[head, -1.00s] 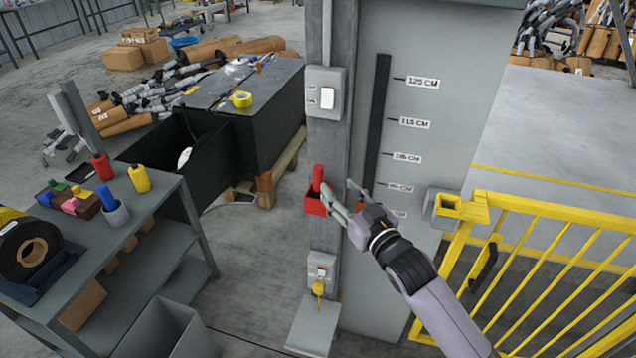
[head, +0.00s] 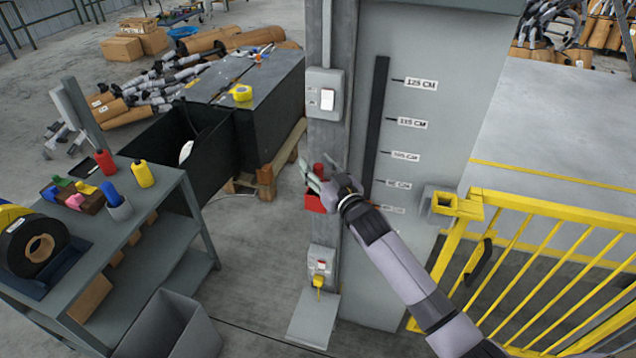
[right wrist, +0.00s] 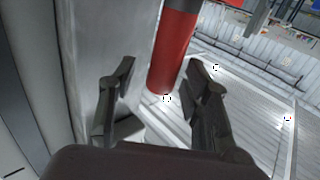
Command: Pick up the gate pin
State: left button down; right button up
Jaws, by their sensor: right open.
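The gate pin, a red cylinder (head: 318,168), stands in a small red holder (head: 314,204) on the grey column. My right gripper (head: 317,164) is at the pin, with its fingers open and partly covering the pin and holder. In the right wrist view, the red pin (right wrist: 176,42) passes upright but slightly tilted between and beyond the two spread fingertips of my right gripper (right wrist: 163,70). I cannot tell if a finger touches it. My left gripper is not in view.
The column carries a switch box (head: 326,95) above the holder and a socket with a yellow plug (head: 319,281) below. A yellow gate (head: 530,260) stands at right. A grey workbench (head: 150,208) with bottles and tape stands at left.

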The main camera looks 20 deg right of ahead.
jog(key=shift+s, duration=0.1)
grip_shut()
dwell(0.4)
jog(key=shift+r, duration=0.1)
dwell(0.3)
